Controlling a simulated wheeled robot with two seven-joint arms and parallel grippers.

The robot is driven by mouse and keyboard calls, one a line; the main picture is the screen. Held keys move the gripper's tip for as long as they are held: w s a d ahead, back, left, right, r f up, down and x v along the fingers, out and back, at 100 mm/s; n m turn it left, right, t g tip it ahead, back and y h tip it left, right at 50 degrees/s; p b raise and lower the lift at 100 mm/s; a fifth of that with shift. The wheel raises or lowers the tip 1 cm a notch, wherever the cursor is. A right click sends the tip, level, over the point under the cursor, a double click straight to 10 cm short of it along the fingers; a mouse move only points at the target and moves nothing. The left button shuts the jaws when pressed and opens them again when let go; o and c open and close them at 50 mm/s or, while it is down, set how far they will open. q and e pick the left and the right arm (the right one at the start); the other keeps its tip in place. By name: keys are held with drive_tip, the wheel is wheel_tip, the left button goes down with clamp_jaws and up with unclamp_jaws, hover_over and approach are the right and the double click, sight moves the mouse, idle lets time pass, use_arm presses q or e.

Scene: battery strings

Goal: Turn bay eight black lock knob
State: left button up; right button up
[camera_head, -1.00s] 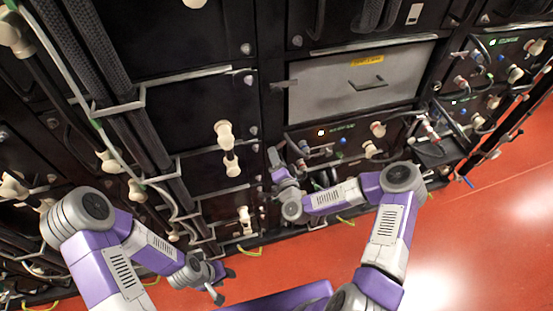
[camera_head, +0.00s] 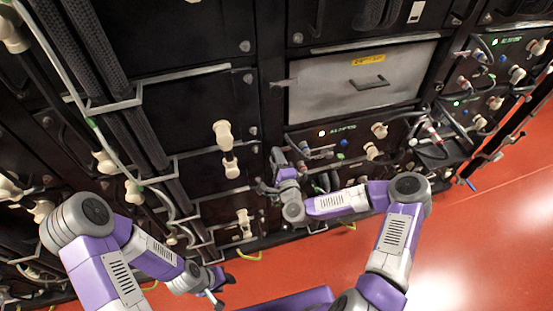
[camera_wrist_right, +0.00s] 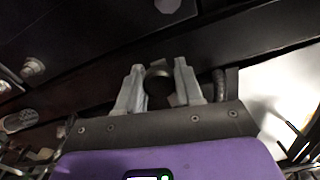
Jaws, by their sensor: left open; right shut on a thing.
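The black lock knob (camera_wrist_right: 158,84) shows in the right wrist view as a dark round piece between the two grey fingers of my right gripper (camera_wrist_right: 158,92). The fingers stand on either side of it and are shut on it. In the head view my right gripper (camera_head: 271,172) is at the dark rack front, left of a module with cables and a small lit display; the knob is hidden there. My left gripper (camera_head: 220,290) is open and empty, low at the left over the red floor, apart from the rack.
A grey panel (camera_head: 358,84) with a handle and yellow label sits above the right gripper. Cream connectors (camera_head: 224,135) stick out of the rack to the left. Cables and connectors (camera_head: 372,150) crowd the right. The red floor (camera_head: 470,250) is clear at lower right.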

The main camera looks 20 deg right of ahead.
idle(0.5)
drive_tip(key=o, duration=1)
drive_tip(key=shift+s, duration=0.15)
drive_tip(key=s, duration=0.7)
drive_tip(key=shift+s+d+p, duration=0.15)
drive_tip(key=shift+p, duration=0.2)
